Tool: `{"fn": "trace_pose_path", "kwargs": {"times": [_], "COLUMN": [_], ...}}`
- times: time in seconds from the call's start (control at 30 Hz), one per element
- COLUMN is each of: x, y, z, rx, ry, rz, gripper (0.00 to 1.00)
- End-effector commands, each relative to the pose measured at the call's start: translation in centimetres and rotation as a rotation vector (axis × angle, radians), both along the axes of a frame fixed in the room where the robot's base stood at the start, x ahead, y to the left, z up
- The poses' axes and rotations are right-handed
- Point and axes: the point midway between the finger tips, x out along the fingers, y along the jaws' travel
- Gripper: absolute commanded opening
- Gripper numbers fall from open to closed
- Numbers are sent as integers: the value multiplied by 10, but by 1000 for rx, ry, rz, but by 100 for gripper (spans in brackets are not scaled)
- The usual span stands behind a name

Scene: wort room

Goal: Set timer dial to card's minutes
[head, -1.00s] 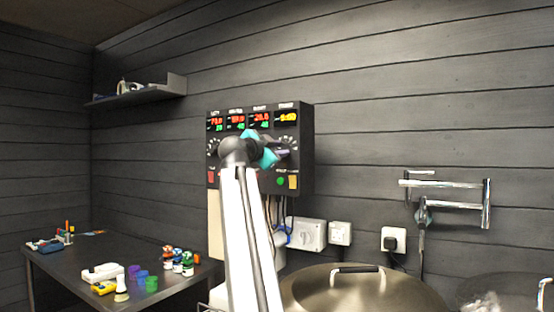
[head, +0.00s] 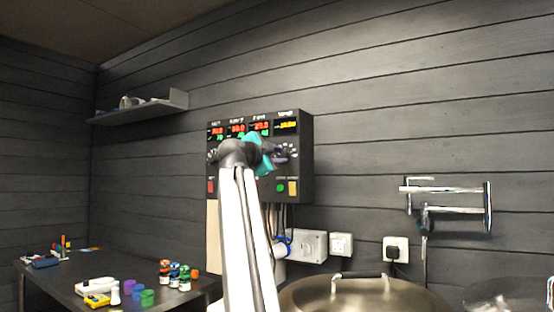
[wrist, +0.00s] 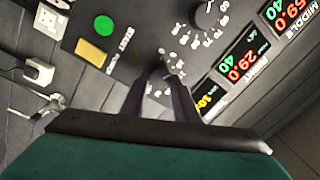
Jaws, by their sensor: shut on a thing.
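The dark control panel (head: 260,205) hangs on the wall, with a row of lit displays along its top. The rightmost, the yellow timer display (head: 286,126), is too small to read surely; in the wrist view its start looks like "10". My gripper (wrist: 164,70) is shut on the timer dial, below that display. The dial is mostly hidden between the fingers, with white scale marks around it. My gripper also shows in the head view (head: 281,154), at the panel's right side. I cannot make out a card with minutes.
A green button (wrist: 104,27) and a tan rectangle (wrist: 90,52) sit below the dial. Another black dial (wrist: 206,14) is beside it. A kettle lid (head: 355,291) lies below right. A table (head: 75,285) with small jars stands at left.

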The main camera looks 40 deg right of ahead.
Motion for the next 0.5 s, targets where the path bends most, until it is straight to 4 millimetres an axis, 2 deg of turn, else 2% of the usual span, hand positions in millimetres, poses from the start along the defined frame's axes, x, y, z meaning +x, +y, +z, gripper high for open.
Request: {"fn": "trace_pose_path", "kwargs": {"times": [0.3, 0.33, 0.43, 0.5], "x": [0, 0, 0, 0], "y": [-1, -1, -1, -1], "z": [4, 4, 4, 3], "rx": [-8, -8, -7, -6], "ry": [-2, -1, -2, -2], "rz": [0, -1, -1, 0], "gripper": [5, 29, 46, 47]}}
